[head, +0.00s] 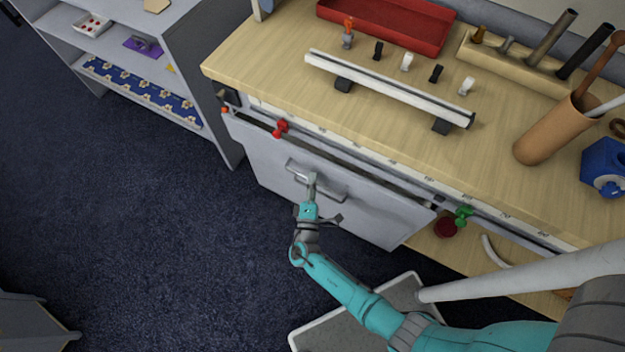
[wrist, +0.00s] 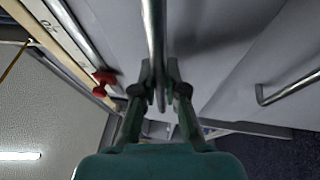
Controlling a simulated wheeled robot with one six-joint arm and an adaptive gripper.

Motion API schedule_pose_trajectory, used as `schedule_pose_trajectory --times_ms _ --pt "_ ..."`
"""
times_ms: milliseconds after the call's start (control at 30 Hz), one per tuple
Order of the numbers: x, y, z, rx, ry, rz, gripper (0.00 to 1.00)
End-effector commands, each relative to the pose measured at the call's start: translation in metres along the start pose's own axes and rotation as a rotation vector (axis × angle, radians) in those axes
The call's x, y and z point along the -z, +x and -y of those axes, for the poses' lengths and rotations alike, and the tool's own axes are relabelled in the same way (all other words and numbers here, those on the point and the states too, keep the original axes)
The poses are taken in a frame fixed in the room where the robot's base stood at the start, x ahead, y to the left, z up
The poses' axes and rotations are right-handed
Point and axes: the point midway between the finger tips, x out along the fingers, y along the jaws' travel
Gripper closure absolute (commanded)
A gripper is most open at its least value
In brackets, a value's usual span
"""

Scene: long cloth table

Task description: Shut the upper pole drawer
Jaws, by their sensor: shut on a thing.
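The upper drawer (head: 375,212) has a light grey front under the wooden worktop, and it stands slightly out, with a narrow dark gap along its top edge. Its bar handle (head: 331,188) is on the front. My gripper (head: 312,182) is at this handle in the head view. In the wrist view, my gripper (wrist: 160,100) is closed around the metal handle bar (wrist: 153,25), which runs between the two fingers. The fingers hide part of the bar. The inside of the drawer is mostly hidden.
A red knob (head: 280,128) and a green knob (head: 463,215) sit along the bench edge. A second bar handle (wrist: 290,88) shows in the wrist view. A rail (head: 390,88) and a red tray (head: 385,25) lie on the worktop. Carpet at left is clear.

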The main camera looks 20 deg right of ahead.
Motion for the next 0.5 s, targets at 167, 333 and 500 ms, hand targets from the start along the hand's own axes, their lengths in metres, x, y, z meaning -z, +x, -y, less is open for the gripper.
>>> schedule_pose_trajectory --times_ms 167,333,500 --pt "-0.003 0.007 0.001 -0.001 -0.001 0.001 1.00" --pt "-0.010 0.026 0.006 0.000 0.000 0.002 1.00" --pt "-0.015 0.036 0.008 0.001 0.000 0.000 1.00"
